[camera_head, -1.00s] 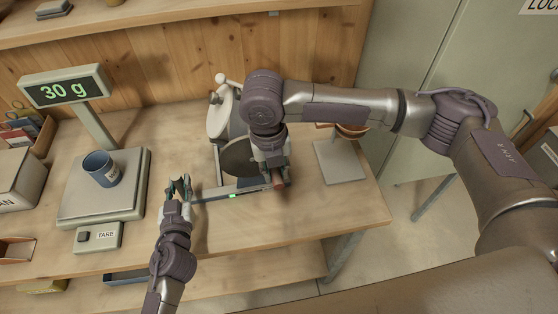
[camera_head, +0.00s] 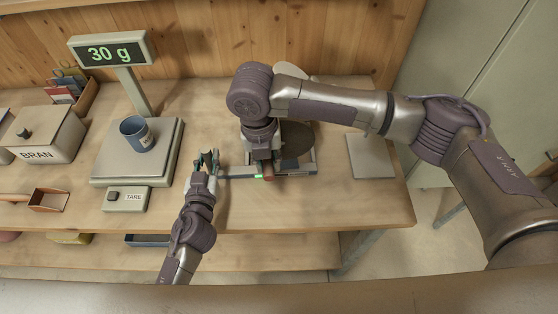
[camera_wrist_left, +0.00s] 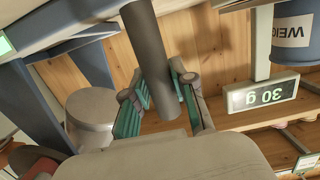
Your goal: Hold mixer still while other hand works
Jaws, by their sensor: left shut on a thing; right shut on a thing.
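The mixer (camera_head: 300,140) stands on the bench, with a dark round disc and a pale base frame; my right arm hides much of it. My left gripper (camera_head: 205,160) is at the left end of the mixer's frame. In the left wrist view its teal-padded fingers (camera_wrist_left: 161,85) are shut around a grey bar (camera_wrist_left: 150,45). My right gripper (camera_head: 262,160) is in front of the mixer's disc, shut on a reddish-brown crank handle (camera_head: 268,173). A small green light glows on the frame between the two grippers.
A scale (camera_head: 112,175) with a blue cup (camera_head: 138,134) stands left of my left gripper; its display (camera_head: 110,51) reads 30 g. A BRAN box (camera_head: 45,138) and a scoop (camera_head: 48,200) are further left. A flat grey plate (camera_head: 370,157) lies at the right.

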